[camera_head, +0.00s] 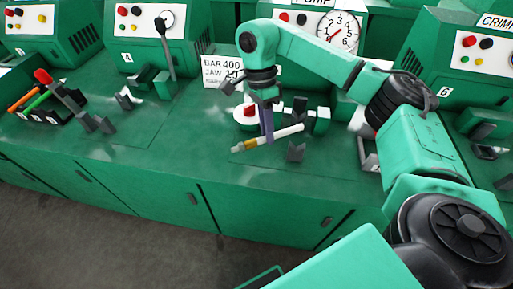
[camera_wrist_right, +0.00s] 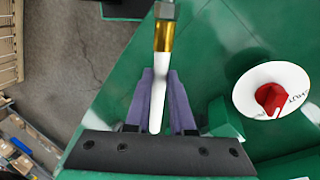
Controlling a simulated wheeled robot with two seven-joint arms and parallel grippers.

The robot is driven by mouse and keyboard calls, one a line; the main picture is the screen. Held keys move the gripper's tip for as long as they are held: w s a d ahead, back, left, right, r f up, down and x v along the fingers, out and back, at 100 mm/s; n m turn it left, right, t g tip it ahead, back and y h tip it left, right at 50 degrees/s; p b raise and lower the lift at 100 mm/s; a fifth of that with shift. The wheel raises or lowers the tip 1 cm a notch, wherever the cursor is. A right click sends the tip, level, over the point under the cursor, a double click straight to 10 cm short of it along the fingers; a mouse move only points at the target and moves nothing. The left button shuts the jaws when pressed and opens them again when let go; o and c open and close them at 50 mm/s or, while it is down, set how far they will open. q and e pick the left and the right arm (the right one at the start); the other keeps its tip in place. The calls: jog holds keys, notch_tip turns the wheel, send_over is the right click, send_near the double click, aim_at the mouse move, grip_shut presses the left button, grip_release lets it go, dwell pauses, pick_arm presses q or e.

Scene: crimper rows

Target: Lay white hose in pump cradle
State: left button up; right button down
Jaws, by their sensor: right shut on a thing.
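The white hose (camera_head: 288,132), with a yellow band and a grey end at its left, is in my right gripper (camera_head: 267,138). The hose lies nearly level, its right end a little higher in the picture. In the right wrist view the purple fingers (camera_wrist_right: 159,80) are shut on the white hose (camera_wrist_right: 157,105), whose yellow band (camera_wrist_right: 163,36) sticks out past them. A grey notched block (camera_head: 296,152), perhaps part of the pump cradle, stands just below the hose; they look apart, but I cannot tell the height. My left gripper is not in view.
A red knob on a white dial (camera_head: 238,120) stands behind the hose; it also shows in the wrist view (camera_wrist_right: 271,98). A sign (camera_head: 222,72) and gauge (camera_head: 339,32) stand behind. A rack of coloured-handled tools (camera_head: 45,115) is far left. The green bench front (camera_head: 215,170) is clear.

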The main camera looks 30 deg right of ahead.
jog(key=w+d+r+m+t+y+p, duration=0.1)
jog(key=d+m+t+y, duration=0.15)
jog(key=d+m, duration=0.65)
jog(key=w+d+r+m+t+y, duration=0.1)
jog(key=d+r+m+t, duration=0.2)
jog(key=m, duration=1.2)
jog(key=shift+m+t+h, duration=0.25)
jog(key=shift+m, duration=0.15)
jog(key=f+b, duration=0.4)
jog(key=f, duration=0.1)
jog(key=d+f+b, duration=0.1)
jog(key=f+b, duration=0.1)
jog(key=f, duration=0.1)
jog(key=shift+w+f, duration=0.1)
jog(key=shift+f, duration=0.1)
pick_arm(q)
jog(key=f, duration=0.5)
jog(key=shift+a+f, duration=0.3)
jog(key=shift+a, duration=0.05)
pick_arm(e)
jog(key=shift+a, duration=0.1)
jog(key=c, duration=0.7)
grip_release()
